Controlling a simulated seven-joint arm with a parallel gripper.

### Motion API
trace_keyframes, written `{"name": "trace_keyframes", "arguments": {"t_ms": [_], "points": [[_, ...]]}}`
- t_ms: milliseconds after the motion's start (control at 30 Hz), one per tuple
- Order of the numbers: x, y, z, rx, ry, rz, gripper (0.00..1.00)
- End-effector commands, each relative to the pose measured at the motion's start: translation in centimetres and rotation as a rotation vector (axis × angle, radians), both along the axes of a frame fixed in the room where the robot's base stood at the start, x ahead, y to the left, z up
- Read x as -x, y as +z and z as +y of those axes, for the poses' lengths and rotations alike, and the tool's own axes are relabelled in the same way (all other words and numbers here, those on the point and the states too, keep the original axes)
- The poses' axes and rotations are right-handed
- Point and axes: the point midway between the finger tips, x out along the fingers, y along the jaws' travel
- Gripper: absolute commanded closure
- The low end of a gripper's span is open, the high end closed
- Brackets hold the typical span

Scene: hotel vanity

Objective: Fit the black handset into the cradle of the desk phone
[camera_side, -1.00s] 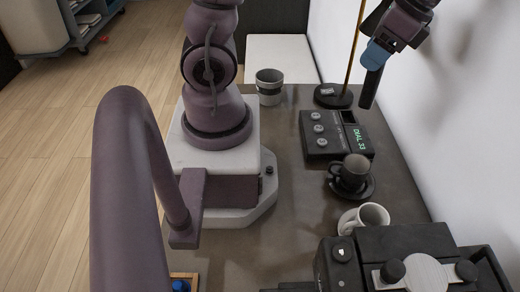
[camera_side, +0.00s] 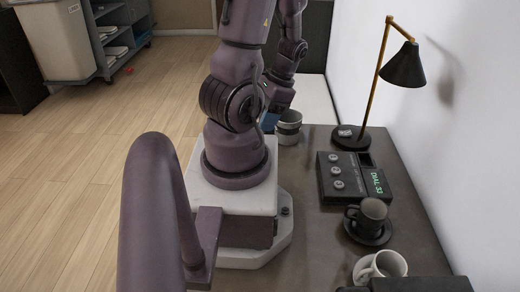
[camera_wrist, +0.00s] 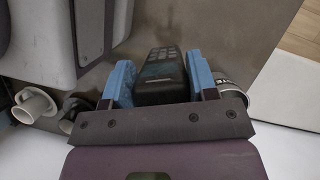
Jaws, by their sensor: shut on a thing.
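The black handset (camera_wrist: 158,72), with a keypad on its upper face, sits between the two blue fingers of my gripper (camera_wrist: 160,82) in the wrist view. My gripper is shut on it. In the side view a blue part of my gripper (camera_side: 268,121) shows behind my arm, beside the banded mug; the handset cannot be made out there. What I take for the desk phone (camera_side: 345,181) is a black base with several round knobs, a dark recess and a green "DIAL 33" display. It lies on the desk, apart from my gripper. I cannot make it out in the wrist view.
A black cup (camera_side: 368,214) on a saucer and a white mug (camera_side: 380,267) stand nearer. A lamp (camera_side: 404,68) rises behind the phone, by the wall.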

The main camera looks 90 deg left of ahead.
Motion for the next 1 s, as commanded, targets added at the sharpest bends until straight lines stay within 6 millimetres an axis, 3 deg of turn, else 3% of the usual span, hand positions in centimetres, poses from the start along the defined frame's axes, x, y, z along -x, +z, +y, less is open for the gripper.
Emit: {"name": "trace_keyframes", "arguments": {"t_ms": [467, 900, 933, 1000], "points": [[0.0, -4.7, 0.0, 0.002, -0.001, 0.002, 0.97], [-0.1, -5.3, 0.0, 0.001, -0.002, 0.001, 0.97], [-0.1, -5.3, 0.0, 0.000, -0.002, 0.000, 0.40], [-0.1, -5.2, 0.0, 0.000, -0.002, 0.000, 0.24]]}}
